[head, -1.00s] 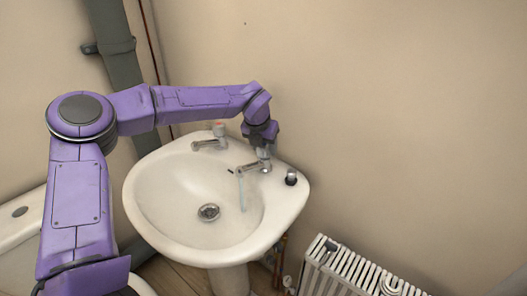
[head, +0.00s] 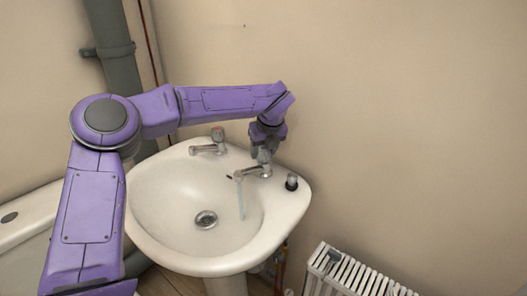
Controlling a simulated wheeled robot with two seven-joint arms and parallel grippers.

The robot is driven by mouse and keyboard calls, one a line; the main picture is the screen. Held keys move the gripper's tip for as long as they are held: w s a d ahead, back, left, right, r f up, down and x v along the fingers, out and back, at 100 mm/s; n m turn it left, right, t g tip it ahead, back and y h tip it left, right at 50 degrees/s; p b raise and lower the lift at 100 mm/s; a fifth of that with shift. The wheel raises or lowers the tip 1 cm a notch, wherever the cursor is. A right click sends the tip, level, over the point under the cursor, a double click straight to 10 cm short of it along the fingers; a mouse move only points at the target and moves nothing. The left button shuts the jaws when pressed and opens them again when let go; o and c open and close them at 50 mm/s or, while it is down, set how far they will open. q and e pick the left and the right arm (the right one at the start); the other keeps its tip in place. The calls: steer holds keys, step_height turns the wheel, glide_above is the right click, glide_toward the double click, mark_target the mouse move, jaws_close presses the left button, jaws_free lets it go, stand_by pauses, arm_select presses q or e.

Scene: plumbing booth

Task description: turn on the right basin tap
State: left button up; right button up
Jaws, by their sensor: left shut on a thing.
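The right basin tap (head: 254,171) stands on the back right of the white basin (head: 160,222). A thin bluish stream of water (head: 241,198) falls from its spout into the bowl. My left gripper (head: 264,152) comes down from above and is shut on the top of this tap; its fingers hide most of the handle. The left basin tap (head: 210,147), with a reddish mark on its handle, stands apart to the left, and no water shows from it. My right gripper is not in view.
A small dark and grey fitting (head: 291,182) sits on the basin's right rim. A white radiator (head: 350,275) stands at the lower right. A grey pipe (head: 113,60) runs up the wall at the left. A white toilet cistern (head: 25,225) is at the left edge.

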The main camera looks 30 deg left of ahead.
arm_select(q)
steer(key=shift+w+a+r, duration=0.15)
steer(key=shift+r, duration=0.1)
stand_by(0.3)
steer(key=o, duration=0.9)
steer(key=shift+o, duration=0.6)
steer(key=shift+f, duration=0.2)
steer(key=shift+r, duration=0.1)
steer(key=v, duration=1)
steer(key=shift+r, duration=0.2)
